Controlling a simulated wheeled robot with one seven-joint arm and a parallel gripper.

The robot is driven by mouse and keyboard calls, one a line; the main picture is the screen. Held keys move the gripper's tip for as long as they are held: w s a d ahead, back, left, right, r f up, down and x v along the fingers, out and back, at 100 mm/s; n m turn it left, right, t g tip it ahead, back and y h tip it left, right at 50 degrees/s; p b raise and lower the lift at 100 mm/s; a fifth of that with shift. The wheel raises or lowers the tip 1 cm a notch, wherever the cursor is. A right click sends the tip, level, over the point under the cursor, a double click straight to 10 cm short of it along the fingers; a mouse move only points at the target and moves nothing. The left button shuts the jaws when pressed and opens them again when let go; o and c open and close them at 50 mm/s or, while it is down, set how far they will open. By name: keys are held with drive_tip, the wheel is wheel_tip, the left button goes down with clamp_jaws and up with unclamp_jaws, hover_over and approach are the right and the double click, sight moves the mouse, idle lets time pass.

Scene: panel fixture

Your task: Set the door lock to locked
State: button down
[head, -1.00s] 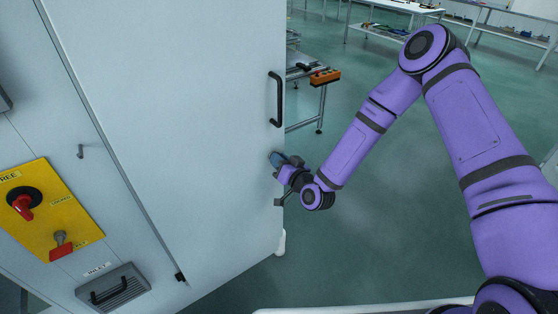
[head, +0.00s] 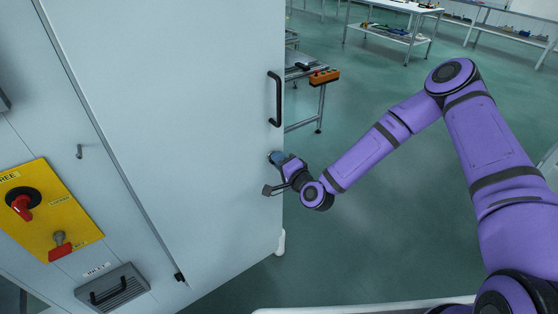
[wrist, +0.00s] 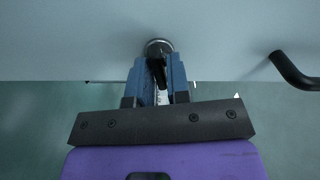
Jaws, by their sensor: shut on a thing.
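The door lock shows in the wrist view as a round metal piece (wrist: 158,46) on the pale door, with a dark turn piece (wrist: 157,72) standing out from it. My gripper (wrist: 158,80) has its blue fingers on both sides of the turn piece and is shut on it. In the head view my gripper (head: 276,158) is at the door (head: 190,130), near its right edge and below the black handle (head: 276,99). There the gripper hides the lock, and I cannot read any lock marking.
A yellow panel (head: 70,212) with a red-handled switch (head: 22,204) is on the fixture at the left. A black-handled vent or drawer (head: 112,288) is below it. Benches stand behind, one with an orange box (head: 325,77). The green floor right of the door is open.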

drive_tip(key=shift+f+m, duration=0.1)
drive_tip(key=shift+m, duration=1)
drive_tip(key=c, duration=1.2)
unclamp_jaws()
drive_tip(key=v, duration=1)
drive_tip(key=shift+s+d, duration=0.3)
drive_tip(key=shift+d, duration=0.05)
